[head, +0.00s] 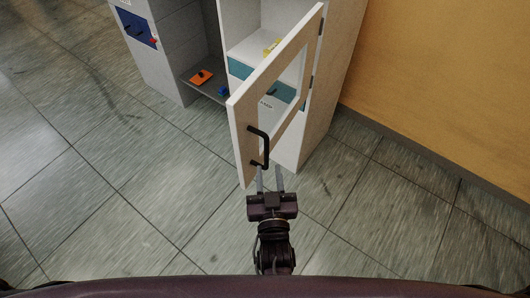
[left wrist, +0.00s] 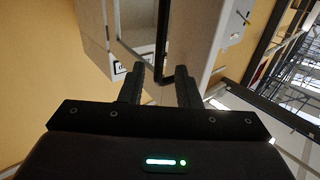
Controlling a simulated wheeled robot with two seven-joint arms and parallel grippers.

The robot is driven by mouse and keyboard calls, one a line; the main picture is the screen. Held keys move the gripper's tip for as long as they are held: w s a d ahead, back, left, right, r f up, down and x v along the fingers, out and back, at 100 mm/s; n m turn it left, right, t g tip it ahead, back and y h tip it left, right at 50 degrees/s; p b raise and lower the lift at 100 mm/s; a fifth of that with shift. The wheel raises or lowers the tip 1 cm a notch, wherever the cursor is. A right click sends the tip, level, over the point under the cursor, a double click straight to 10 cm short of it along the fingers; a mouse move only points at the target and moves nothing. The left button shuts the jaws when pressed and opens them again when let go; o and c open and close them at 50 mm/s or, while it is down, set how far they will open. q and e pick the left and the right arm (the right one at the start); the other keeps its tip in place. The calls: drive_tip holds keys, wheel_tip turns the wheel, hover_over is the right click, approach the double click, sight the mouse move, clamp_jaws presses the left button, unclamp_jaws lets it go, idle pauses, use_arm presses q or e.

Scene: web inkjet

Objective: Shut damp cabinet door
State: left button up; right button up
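The damp cabinet door (head: 241,117) is a pale framed door with a window, standing open and swung out toward me. Its black bar handle (head: 264,148) is on the near free edge. The handle also shows in the left wrist view (left wrist: 163,40). My left gripper (head: 269,172) is just in front of the door's lower edge, below the handle. In the left wrist view its fingers (left wrist: 161,78) are apart, with the handle's end between or just beyond them. I cannot tell whether they touch it. My right gripper is not in view.
The cabinet body (head: 247,48) stands behind the door, with a blue-green band inside. To the left is a grey shelf unit holding an orange item (head: 202,77) and a blue one. A yellow wall (head: 440,95) closes off the right. The tiled floor (head: 110,190) at left is clear.

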sight(267, 151)
use_arm(q)
drive_tip(key=w, duration=0.2)
drive_tip(key=w+p, duration=0.1)
drive_tip(key=w, duration=0.3)
drive_tip(key=shift+w+a+p, duration=0.25)
drive_tip(key=shift+w+p, duration=0.05)
drive_tip(key=shift+w, duration=0.65)
clamp_jaws()
